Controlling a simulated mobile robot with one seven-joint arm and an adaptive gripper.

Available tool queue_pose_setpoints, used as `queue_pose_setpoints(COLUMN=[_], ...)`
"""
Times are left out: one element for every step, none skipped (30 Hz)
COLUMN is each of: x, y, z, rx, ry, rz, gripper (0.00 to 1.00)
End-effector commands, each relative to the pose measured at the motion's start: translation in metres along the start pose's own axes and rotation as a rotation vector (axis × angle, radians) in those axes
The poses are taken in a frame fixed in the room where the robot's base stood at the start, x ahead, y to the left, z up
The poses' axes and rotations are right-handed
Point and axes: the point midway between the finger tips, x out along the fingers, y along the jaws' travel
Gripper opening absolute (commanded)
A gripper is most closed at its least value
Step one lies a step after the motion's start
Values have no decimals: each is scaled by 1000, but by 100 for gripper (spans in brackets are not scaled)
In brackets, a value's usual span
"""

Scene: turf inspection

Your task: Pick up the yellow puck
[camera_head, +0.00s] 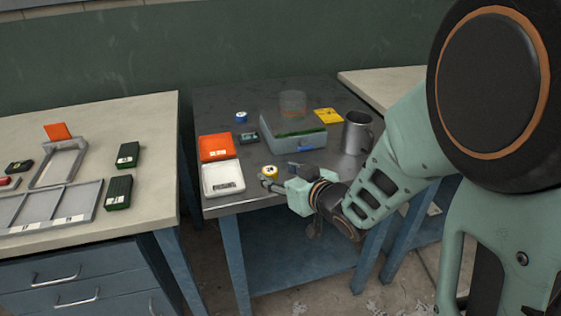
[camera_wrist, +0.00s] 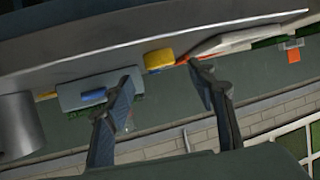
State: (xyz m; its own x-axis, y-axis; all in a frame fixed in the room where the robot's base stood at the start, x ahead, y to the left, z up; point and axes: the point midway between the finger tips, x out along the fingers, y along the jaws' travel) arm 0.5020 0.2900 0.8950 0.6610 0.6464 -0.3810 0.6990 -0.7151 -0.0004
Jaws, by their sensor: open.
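The yellow puck (camera_head: 269,172), with a pale label on top, sits near the front edge of the dark metal table (camera_head: 262,196). It also shows in the wrist view (camera_wrist: 158,60), just beyond the gap between my fingertips. My gripper (camera_head: 281,176) is open and low at the table's front edge, just right of the puck. In the wrist view its two fingers (camera_wrist: 160,75) are spread, with nothing visible between them. I cannot tell whether a finger touches the puck.
An open orange-and-white case (camera_head: 222,181) stands close left of the puck. A metal mug (camera_head: 357,133) stands right. Pale counters (camera_head: 150,165) flank the table.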

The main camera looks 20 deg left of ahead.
Motion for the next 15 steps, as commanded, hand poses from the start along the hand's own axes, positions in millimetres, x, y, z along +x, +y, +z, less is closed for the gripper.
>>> queue_pose_setpoints(x=[8, 12, 18, 23, 27, 32, 35, 38, 41, 42, 44, 44, 45, 45, 45], y=[-1, -2, -2, -2, -3, -2, -1, -1, -1, -1, -1, -1, -1, -1, -1], z=[3, 3, 4, 4, 4, 4, 3, 3, 3, 3, 3, 2, 2, 2, 2], rx=[-2, -3, -3, -3, -3, -2, -2, -1, -1, -1, -1, -1, -1, -1, -1], ry=[-3, -3, -3, -3, -2, -2, -2, -2, -2, -2, -2, -2, -1, -1, -1], rz=[-2, -3, -3, -3, -3, -2, -1, 0, 0, 0, 0, 0, 0, 0, 0], gripper=[51, 51, 51, 51, 51, 51, 51, 51, 51, 51, 51, 51, 51, 51, 51])
